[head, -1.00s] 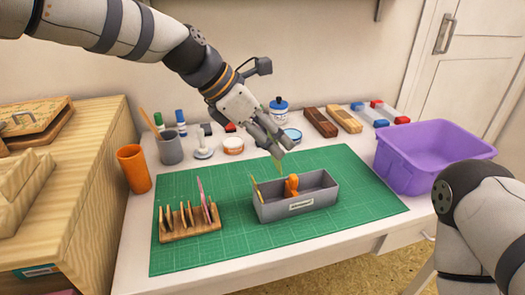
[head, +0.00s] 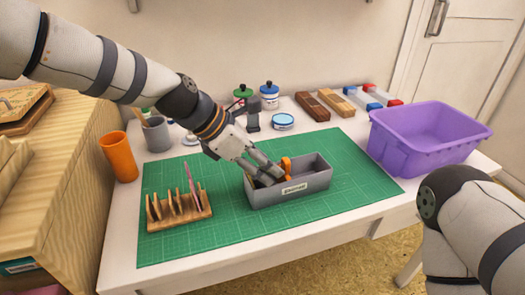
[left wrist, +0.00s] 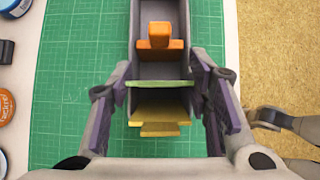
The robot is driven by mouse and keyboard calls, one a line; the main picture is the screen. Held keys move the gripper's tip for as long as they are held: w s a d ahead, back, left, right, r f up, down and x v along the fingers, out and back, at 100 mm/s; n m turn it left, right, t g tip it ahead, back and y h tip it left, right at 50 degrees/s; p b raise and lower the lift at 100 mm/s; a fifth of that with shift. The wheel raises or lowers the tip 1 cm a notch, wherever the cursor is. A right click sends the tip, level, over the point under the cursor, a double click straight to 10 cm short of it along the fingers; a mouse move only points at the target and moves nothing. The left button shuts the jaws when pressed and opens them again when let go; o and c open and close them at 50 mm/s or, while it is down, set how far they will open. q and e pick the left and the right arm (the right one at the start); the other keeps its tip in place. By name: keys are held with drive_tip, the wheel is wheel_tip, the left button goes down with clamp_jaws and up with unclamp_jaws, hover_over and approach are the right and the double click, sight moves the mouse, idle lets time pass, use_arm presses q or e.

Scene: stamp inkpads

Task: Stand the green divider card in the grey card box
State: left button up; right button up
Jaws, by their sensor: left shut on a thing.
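The grey card box (head: 315,186) stands on the green mat. My left gripper (head: 268,178) is low at the box's left part, pointing down. In the left wrist view, the green divider card (left wrist: 160,83) spans across the box between the fingers of my left gripper (left wrist: 163,90), which is shut on it. Its lower edge is hidden, so I cannot tell whether it touches the box floor. An orange divider (left wrist: 159,42) stands farther along the box, and a yellow card (left wrist: 160,115) is on the near side of the green one.
A purple bin (head: 425,145) is at the right. An orange cup (head: 118,157) and a grey cup (head: 156,135) stand at the left; ink pots and pads line the back.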

use_arm(q)
drive_tip(key=shift+s+f, duration=0.1)
drive_tip(key=shift+f, duration=0.3)
use_arm(e)
drive_tip(key=shift+s, duration=0.1)
use_arm(q)
drive_tip(key=shift+f, duration=0.1)
drive_tip(key=o, duration=0.8)
drive_tip(key=shift+o, duration=0.2)
drive_tip(key=shift+r+p, duration=0.3)
drive_tip(key=shift+r, duration=0.6)
drive_tip(key=shift+r+p, duration=0.9)
drive_tip(key=shift+r, duration=1.85)
use_arm(e)
drive_tip(key=shift+t, duration=0.6)
drive_tip(key=shift+w+r, duration=1.45)
drive_tip(key=shift+w, duration=0.05)
